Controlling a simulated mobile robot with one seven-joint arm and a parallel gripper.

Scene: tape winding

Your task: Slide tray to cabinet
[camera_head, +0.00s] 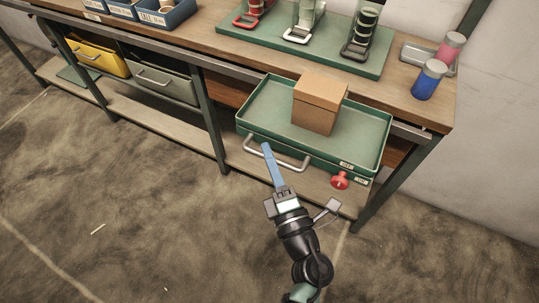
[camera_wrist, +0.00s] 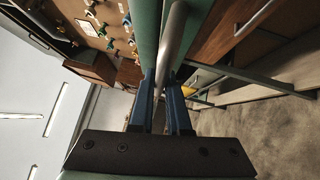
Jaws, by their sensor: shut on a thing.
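The green tray (camera_head: 262,98) is a shallow drawer under the bench top, sticking out past the bench's front edge. A brown cardboard box (camera_head: 318,101) stands upright on it. A grey bar handle (camera_head: 290,161) runs along the tray's front; in the wrist view the bar (camera_wrist: 174,35) passes between my blue fingers. My gripper (camera_head: 266,149) is shut on the handle near its left end; the fingertips also show in the wrist view (camera_wrist: 166,82). A red knob (camera_head: 340,181) is at the tray's front right corner.
The bench top (camera_head: 232,43) carries a green board (camera_head: 282,48) with several clamp-like holders, plus a blue jar (camera_head: 428,82) and a pink jar (camera_head: 450,48). Yellow (camera_head: 98,58) and grey (camera_head: 165,84) bins hang at left. The floor in front is clear.

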